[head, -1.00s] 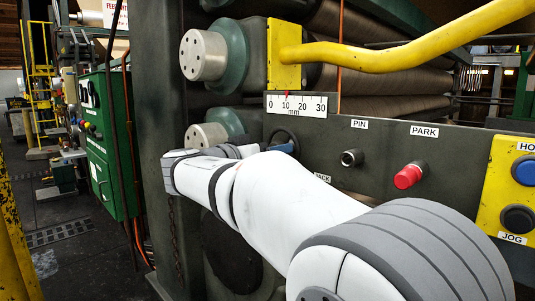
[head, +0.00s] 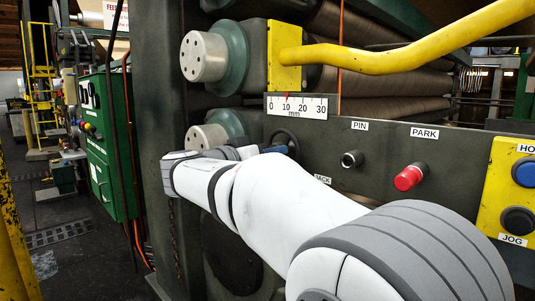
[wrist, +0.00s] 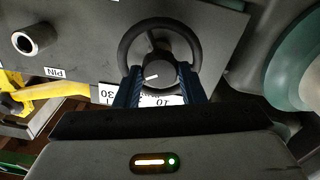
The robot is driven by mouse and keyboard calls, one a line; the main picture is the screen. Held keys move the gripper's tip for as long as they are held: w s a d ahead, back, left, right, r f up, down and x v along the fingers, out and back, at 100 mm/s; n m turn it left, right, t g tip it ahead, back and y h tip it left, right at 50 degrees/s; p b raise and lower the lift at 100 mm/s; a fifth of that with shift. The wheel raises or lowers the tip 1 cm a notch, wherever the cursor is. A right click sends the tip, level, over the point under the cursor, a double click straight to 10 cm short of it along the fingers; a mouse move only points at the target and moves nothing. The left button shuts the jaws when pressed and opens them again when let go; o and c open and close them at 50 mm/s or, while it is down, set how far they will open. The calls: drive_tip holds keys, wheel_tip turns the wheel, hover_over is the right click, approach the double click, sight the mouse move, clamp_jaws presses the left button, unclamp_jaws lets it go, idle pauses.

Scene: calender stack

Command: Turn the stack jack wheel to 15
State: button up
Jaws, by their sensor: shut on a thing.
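The dark jack wheel (head: 285,137) is on the machine's side plate, mostly hidden behind my arm in the head view. The mm scale (head: 297,106) sits above the wheel, marked 0 to 30. Its red pointer (head: 287,95) stands near 10.
The PIN socket (head: 352,159) and red PARK knob (head: 408,177) are to the right on the plate. A yellow bar (head: 400,58) crosses above. A yellow panel with buttons (head: 500,185) is at far right. Roll ends (head: 205,56) project at left.

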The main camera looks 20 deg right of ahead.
drive_tip(key=n+p, duration=2.3)
drive_tip(key=n, duration=0.6)
drive_tip(key=shift+d+p, duration=0.1)
drive_tip(key=shift+p, duration=0.2)
drive_tip(key=shift+f+n, duration=0.15)
drive_tip(key=shift+n, duration=0.15)
drive_tip(key=o, duration=1)
